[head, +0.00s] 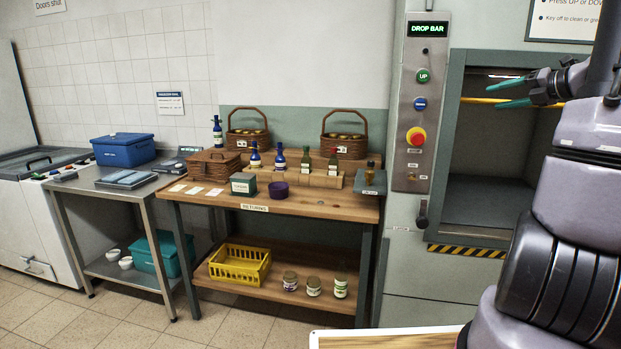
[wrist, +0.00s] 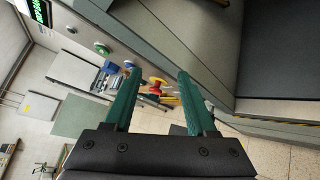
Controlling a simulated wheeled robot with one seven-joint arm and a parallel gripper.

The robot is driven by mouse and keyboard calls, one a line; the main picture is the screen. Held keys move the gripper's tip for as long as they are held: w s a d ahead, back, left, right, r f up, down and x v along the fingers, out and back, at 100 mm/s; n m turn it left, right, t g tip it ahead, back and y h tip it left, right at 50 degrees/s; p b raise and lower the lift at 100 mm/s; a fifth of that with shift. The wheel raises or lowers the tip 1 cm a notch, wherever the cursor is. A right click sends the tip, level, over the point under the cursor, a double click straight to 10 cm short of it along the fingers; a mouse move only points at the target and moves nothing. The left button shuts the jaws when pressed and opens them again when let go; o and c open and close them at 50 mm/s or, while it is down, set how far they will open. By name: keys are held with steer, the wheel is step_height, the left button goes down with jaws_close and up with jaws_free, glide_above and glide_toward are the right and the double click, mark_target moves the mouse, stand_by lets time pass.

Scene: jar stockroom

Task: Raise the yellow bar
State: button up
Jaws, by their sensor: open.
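The yellow bar (head: 490,101) runs level across the upper part of the lift opening (head: 489,150) in the head view. Its right part is hidden behind my gripper and arm. My gripper (head: 503,93) is open, with its green fingers pointing left in front of the bar. I cannot tell whether they touch it. In the wrist view my gripper (wrist: 155,95) is open and nothing is between the fingers close up. The control panel (head: 408,155) has a lit display (head: 427,28) reading DROP BAR, a green UP button (head: 423,76), a blue button (head: 420,104) and a red stop knob (head: 416,137).
A wooden table (head: 322,203) with baskets and bottles stands left of the panel. A yellow crate (head: 240,264) and several jars sit on its lower shelf. A steel table (head: 110,190) stands further left. A striped sill (head: 467,249) edges the opening. A pale-edged board (head: 385,339) is at the bottom.

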steer(key=s+a+n+g, duration=0.3)
steer(key=s+a+n, duration=0.2)
steer(key=a+n, duration=0.4)
steer(key=s+a+n+g, duration=0.3)
steer(key=s+a+n, duration=0.4)
steer(key=a, duration=0.4)
steer(key=s+a+f+n+h, duration=0.1)
steer(key=s+a+n+h, duration=0.1)
steer(key=s+n, duration=0.4)
steer(key=s+a+n+h, duration=0.2)
steer(key=s+n, duration=0.5)
steer(key=n, duration=0.7)
steer(key=shift+a+f+n+h, duration=0.35)
steer(key=shift+a+n+h, duration=0.05)
steer(key=shift+a, duration=0.3)
